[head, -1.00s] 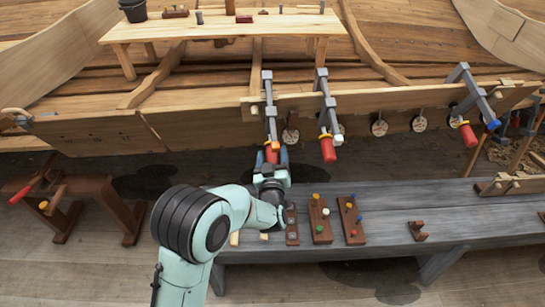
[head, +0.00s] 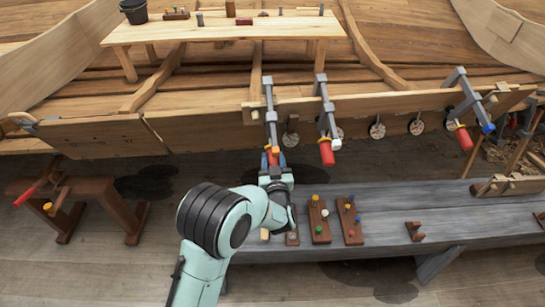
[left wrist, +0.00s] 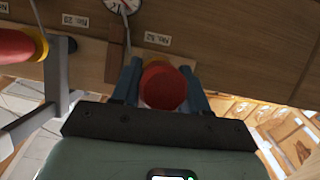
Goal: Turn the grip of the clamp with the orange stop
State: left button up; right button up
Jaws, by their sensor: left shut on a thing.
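The clamp with the orange stop (head: 271,116) hangs on the hull plank, the leftmost of the clamps there. Its red grip (head: 273,156) points down, mostly covered by my left gripper (head: 274,161). In the left wrist view the round red grip end (left wrist: 163,88) sits between the two blue fingers of my left gripper (left wrist: 160,84), which are shut on it. A clamp with a white stop (head: 336,144) hangs just right of it. A clamp with a blue stop (head: 488,128) hangs further right. My right gripper is not in view.
A grey bench (head: 385,210) below holds small wooden peg blocks (head: 319,222). A brown trestle (head: 90,195) stands at left. The neighbouring clamp's red grip (left wrist: 15,46) is close beside my gripper in the left wrist view. Several round tags hang along the plank.

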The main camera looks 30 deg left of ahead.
pick_arm(q)
jog(key=m+g+y+p, duration=0.1)
jog(key=m+y+p, duration=0.1)
jog(key=p, duration=0.1)
jog(key=shift+d, duration=0.1)
jog(key=shift+m+g+y+p, duration=0.4)
jog(key=shift+m+g+p, duration=0.1)
dwell(0.3)
jog(key=o, duration=1)
jog(key=v, duration=1.3)
jog(key=shift+s+d+f+b, duration=0.1)
jog(key=shift+d+b, duration=0.1)
jog(key=shift+b, duration=0.15)
